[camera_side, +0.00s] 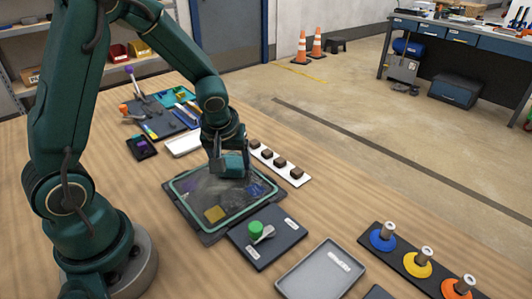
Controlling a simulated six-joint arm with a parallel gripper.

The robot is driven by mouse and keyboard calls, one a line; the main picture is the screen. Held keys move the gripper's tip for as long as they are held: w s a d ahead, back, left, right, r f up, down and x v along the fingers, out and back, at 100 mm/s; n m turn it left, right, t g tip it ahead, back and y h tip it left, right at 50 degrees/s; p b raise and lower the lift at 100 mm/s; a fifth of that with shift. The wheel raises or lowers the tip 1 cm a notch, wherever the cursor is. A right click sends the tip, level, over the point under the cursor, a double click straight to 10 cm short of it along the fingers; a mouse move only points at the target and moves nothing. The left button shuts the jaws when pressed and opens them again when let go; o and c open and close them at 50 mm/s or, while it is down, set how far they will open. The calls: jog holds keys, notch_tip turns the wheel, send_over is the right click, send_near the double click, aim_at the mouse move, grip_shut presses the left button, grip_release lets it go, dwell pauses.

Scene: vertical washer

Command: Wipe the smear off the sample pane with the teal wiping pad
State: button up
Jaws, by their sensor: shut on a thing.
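The sample pane (181,202) lies on the table in front of my arm, with a pale teal rim and a dark base. Through or on it show greyish cloudy marks (203,190), a yellow square (214,214) and a blue patch (256,190). I cannot tell exactly which marks are the smear. My gripper (230,162) points down over the far part of the pane, shut on the teal wiping pad (233,166). The pad is at or just above the pane; contact is unclear. The gripper and pad hide part of the pane behind them.
A white strip with several dark blocks (280,162) lies right of the pane. A dark board with a green knob (256,228) sits close in front. A grey tray (315,270) and a rack of coloured discs on posts (420,262) stand nearer right. A white tray (184,144) lies behind.

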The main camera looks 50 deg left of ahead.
aim_at(198, 188)
jog(key=shift+s, duration=5.15)
jog(key=shift+w, duration=5.5)
jog(key=shift+d, duration=0.25)
jog(key=shift+s+a, duration=0.15)
jog(key=shift+s, duration=4.95)
jog(key=shift+w, duration=5.1)
jog(key=shift+w+r, duration=0.1)
jog(key=shift+r, duration=4)
